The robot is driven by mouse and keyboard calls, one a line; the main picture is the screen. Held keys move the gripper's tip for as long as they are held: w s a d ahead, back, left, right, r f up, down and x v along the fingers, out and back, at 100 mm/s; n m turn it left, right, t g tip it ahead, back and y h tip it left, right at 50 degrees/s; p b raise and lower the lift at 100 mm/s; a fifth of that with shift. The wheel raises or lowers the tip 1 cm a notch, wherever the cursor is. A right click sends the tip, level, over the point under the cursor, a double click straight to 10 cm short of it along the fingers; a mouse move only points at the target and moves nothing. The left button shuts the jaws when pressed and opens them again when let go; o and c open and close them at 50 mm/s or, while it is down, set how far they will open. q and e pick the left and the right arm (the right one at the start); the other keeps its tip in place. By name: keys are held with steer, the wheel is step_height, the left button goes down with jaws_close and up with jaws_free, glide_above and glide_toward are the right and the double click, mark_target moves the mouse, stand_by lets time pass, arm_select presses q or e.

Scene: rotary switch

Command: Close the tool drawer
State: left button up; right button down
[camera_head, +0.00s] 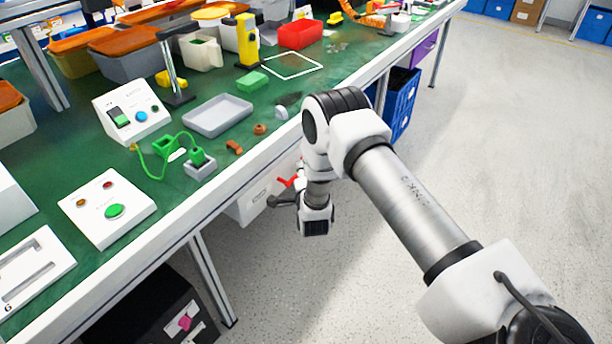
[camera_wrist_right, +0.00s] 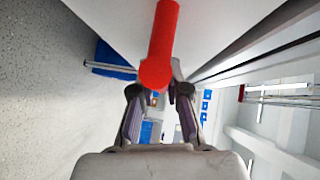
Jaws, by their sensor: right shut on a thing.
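The tool drawer (camera_head: 252,204) is a pale box under the front edge of the workbench, partly hidden by the bench top and my right arm. How far it stands out is hard to tell. Its red handle (camera_head: 287,182) shows beside my right gripper (camera_head: 284,199). In the right wrist view the red handle (camera_wrist_right: 163,45) runs down from the pale drawer face to between the two fingers of the right gripper (camera_wrist_right: 158,92). The right gripper is shut on the handle. My left gripper is not in view.
The green workbench (camera_head: 85,165) holds button boxes, a grey tray (camera_head: 217,115), a red bin (camera_head: 300,34) and several small parts. A blue crate (camera_head: 402,105) and a black box (camera_head: 150,310) stand below the bench. The floor to the right is open.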

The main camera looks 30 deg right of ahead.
steer(key=c, duration=1.2)
jaws_free()
steer(key=shift+w+r, duration=0.1)
steer(key=shift+w, duration=0.05)
steer(key=shift+c, duration=0.2)
steer(key=shift+o, duration=0.4)
steer(key=shift+w, duration=0.1)
steer(key=shift+a, duration=0.1)
steer(key=v, duration=1.2)
